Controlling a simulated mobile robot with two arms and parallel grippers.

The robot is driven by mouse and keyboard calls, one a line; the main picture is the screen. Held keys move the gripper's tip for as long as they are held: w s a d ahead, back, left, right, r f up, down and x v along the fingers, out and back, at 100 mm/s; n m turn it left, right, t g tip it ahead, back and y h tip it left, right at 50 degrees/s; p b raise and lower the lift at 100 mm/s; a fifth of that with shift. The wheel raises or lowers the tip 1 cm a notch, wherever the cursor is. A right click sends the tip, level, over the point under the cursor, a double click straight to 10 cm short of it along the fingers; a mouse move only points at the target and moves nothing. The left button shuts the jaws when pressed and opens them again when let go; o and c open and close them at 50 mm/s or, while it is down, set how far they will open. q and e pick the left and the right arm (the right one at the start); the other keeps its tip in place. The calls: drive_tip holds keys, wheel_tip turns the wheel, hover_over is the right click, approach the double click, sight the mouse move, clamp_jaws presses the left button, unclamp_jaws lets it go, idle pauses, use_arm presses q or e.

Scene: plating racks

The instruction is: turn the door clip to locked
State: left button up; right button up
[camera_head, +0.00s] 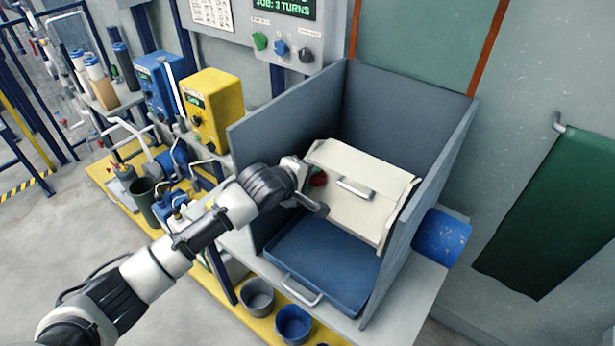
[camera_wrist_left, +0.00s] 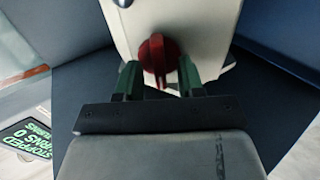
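The door clip is a red knob (camera_head: 318,178) on the left side of a cream hinged door (camera_head: 358,187) with a metal handle. The clip (camera_wrist_left: 157,52) shows large in the left wrist view, with its grip ridge running roughly up and down the picture. My left gripper (camera_head: 313,193) is at the clip in the head view and partly covers it. In the left wrist view its two green fingers (camera_wrist_left: 158,72) are apart, one on each side of the clip's lower part. I cannot tell whether they touch it. My right gripper is in neither view.
Grey walls (camera_head: 285,115) enclose the door on the left, back and right. A blue tray (camera_head: 325,270) with a handle lies below the door. Pumps and yellow and blue control boxes (camera_head: 212,105) crowd the left. Cups (camera_head: 293,325) stand in front.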

use_arm(q)
clamp_jaws()
drive_tip(key=shift+m, duration=0.3)
drive_tip(key=m+p, duration=0.2)
drive_tip(key=shift+r+m, duration=0.15)
drive_tip(key=shift+m, duration=0.25)
drive_tip(key=m+p, duration=0.1)
drive_tip(key=m, duration=0.2)
drive_tip(key=shift+m, duration=0.3)
drive_tip(key=m+p, duration=0.1)
drive_tip(key=m, duration=0.4)
drive_tip(key=shift+d, duration=0.1)
drive_tip(key=m+p, duration=0.1)
drive_tip(key=m, duration=0.4)
drive_tip(key=shift+m, duration=0.4)
